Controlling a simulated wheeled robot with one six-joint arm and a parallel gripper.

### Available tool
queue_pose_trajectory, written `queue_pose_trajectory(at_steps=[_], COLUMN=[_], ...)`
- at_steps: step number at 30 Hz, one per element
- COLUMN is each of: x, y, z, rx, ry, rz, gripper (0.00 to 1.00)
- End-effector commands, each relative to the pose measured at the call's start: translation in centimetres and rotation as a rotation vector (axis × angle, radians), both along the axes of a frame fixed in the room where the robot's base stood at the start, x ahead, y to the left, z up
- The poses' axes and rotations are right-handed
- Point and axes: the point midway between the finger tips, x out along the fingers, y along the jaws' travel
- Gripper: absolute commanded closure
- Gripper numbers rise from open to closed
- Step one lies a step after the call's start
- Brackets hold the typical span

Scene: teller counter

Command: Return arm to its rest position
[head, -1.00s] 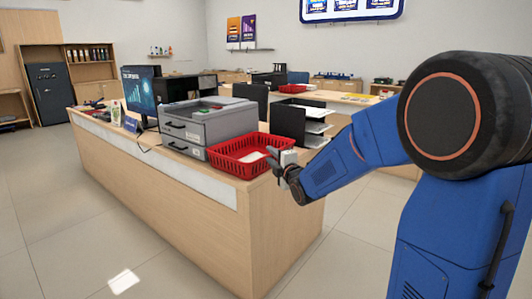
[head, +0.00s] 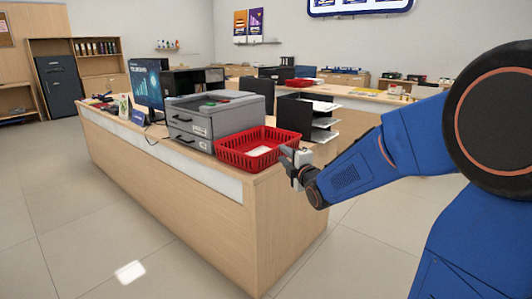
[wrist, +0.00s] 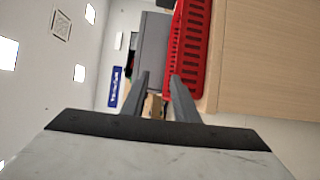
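My blue arm reaches in from the right in the head view. My gripper (head: 287,156) is at the right end of the counter (head: 215,208), beside the red basket (head: 232,158). In the wrist view my gripper (wrist: 158,80) shows two grey fingers standing apart with nothing between them. The red basket also shows in the wrist view (wrist: 186,60), just beyond the fingers. A white item (head: 262,151) lies in the basket.
A grey drawer unit (head: 190,125) and a monitor (head: 146,84) stand on the counter left of the basket. A black paper tray rack (head: 296,114) stands behind the basket. The tiled floor (head: 100,220) in front of the counter is clear.

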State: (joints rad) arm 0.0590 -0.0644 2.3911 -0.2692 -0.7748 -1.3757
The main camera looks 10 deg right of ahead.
Motion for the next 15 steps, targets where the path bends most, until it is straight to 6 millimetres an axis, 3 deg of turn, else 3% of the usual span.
queue_pose_trajectory(at_steps=[4, 8, 15], x=[-0.4, -2.2, -8.9], y=[-0.1, -0.5, -1.9], z=[0.1, -0.2, -2.1], rx=[0.020, 0.108, 0.405], ry=[0.018, 0.101, 0.350], rz=[-0.007, -0.041, -0.184], gripper=[0.73, 0.73, 0.73])
